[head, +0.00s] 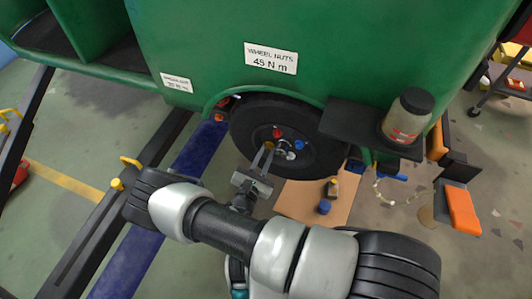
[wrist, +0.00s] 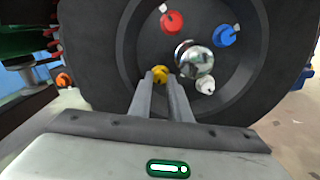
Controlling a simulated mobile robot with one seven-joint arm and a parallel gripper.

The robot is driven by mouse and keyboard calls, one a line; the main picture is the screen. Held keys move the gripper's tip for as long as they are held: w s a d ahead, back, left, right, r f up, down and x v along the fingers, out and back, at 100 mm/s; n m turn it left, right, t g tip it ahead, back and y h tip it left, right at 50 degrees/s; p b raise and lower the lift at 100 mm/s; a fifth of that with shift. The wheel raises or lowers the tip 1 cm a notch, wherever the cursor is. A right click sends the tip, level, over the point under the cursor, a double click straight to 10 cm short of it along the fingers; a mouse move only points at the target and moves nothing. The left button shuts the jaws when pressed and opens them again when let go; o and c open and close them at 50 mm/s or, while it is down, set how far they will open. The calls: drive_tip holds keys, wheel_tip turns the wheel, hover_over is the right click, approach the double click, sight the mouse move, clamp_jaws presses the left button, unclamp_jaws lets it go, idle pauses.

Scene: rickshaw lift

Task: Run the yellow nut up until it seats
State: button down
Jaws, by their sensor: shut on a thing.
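The yellow nut (wrist: 160,73) is at the lower left of the hub on the wheel (wrist: 90,50), between the fingertips of my gripper (wrist: 159,82). My gripper is shut on it. In the head view the gripper (head: 263,160) reaches up to the wheel (head: 245,130) from below, and the yellow nut (head: 268,146) shows small at its tips. A red nut (wrist: 172,21), a blue nut (wrist: 225,36) and a white nut (wrist: 205,86) surround the shiny hub cap (wrist: 194,60). The stud behind the yellow nut is hidden, and I cannot tell its gap to the wheel.
The green body (head: 200,50) overhangs the wheel. A black shelf (head: 350,125) with a bottle (head: 407,115) juts out at right. A brown mat (head: 300,205) holds a blue item (head: 324,207) and a small black-and-yellow item (head: 332,188). A blue beam (head: 200,150) lies left of the wheel.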

drive_tip(key=shift+s+f, duration=0.15)
drive_tip(key=c, duration=1.9)
unclamp_jaws()
drive_tip(key=v, duration=1.7)
drive_tip(key=shift+s+a+r+p, duration=0.1)
drive_tip(key=shift+s+r+p, duration=0.1)
drive_tip(key=shift+p, duration=0.2)
